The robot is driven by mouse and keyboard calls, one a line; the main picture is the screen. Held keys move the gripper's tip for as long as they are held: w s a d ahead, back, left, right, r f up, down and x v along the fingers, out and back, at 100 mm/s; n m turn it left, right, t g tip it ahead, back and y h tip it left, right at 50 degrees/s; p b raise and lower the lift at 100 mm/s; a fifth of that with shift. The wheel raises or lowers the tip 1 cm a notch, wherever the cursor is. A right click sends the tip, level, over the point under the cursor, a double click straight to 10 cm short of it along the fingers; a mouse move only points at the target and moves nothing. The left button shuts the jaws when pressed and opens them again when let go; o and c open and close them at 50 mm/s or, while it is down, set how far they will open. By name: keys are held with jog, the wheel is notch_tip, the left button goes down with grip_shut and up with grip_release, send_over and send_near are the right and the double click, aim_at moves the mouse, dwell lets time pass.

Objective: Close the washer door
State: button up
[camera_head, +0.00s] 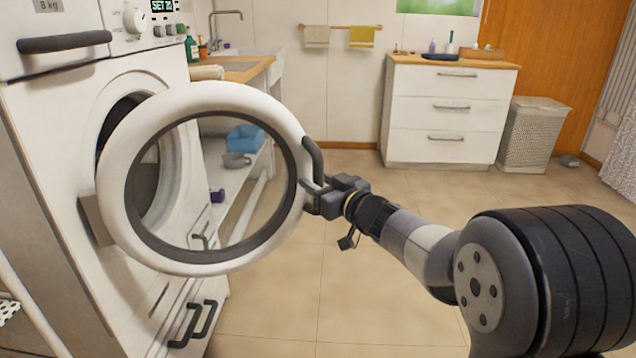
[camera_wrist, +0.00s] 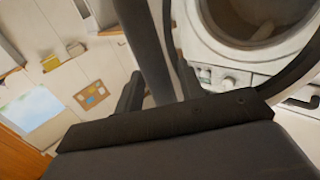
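The washer door (camera_head: 120,205) is a white ring with a dark inner rim and clear glass. It stands swung open from the white washer (camera_head: 60,120), with the round opening showing behind it. A dark curved handle (camera_head: 313,160) is on the door's right edge. My gripper (camera_head: 312,192) is at the lower part of this handle. In the wrist view, the dark handle (camera_wrist: 148,45) runs between the two fingers of my gripper (camera_wrist: 158,92). The fingers are spread, with small gaps seeming to show beside the handle. Contact is hard to make out.
A white drawer cabinet (camera_head: 420,120) with a wooden top stands at the back, beside a woven basket (camera_head: 535,135). A sink counter (camera_head: 245,70) stands behind the door. The tiled floor (camera_head: 330,260) is clear in the middle.

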grip_shut()
jog(key=shift+w, duration=0.1)
dwell(0.3)
